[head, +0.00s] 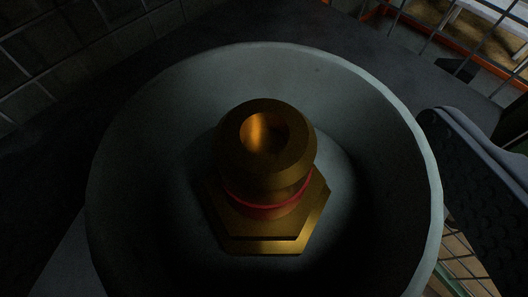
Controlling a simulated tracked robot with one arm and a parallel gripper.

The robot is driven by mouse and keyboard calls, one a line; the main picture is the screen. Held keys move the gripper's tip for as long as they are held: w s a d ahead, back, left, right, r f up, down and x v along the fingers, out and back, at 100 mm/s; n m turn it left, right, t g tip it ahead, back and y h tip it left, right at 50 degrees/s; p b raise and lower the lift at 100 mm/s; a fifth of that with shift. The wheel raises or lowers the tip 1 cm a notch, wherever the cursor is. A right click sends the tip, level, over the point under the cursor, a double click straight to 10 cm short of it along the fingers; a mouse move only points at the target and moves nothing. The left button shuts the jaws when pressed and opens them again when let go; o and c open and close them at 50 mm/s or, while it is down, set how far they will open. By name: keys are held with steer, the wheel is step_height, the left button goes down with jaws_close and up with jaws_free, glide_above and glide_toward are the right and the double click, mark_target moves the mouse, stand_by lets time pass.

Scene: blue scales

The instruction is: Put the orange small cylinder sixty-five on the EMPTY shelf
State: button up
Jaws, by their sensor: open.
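No orange cylinder and no shelf that I can make out clearly show in this view. A brass-coloured fitting (265,150) with a hexagonal base, a round hollow top and a thin red ring stands in a grey round bowl (130,150) in the middle. One dark, ribbed finger of my gripper (475,190) shows at the right, close beside the bowl's right rim. The other finger cannot be made out. My gripper is open, and nothing is seen held in it.
A dark surface (300,22) lies beyond the bowl. A tiled wall (60,50) runs along the upper left. Wire mesh with an orange edge (425,30) crosses the upper right, with a lighter area behind it. The left side is in deep shadow.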

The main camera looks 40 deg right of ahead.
steer(key=p+v, duration=0.3)
steer(key=v, duration=0.8)
steer(key=shift+s+a, duration=0.25)
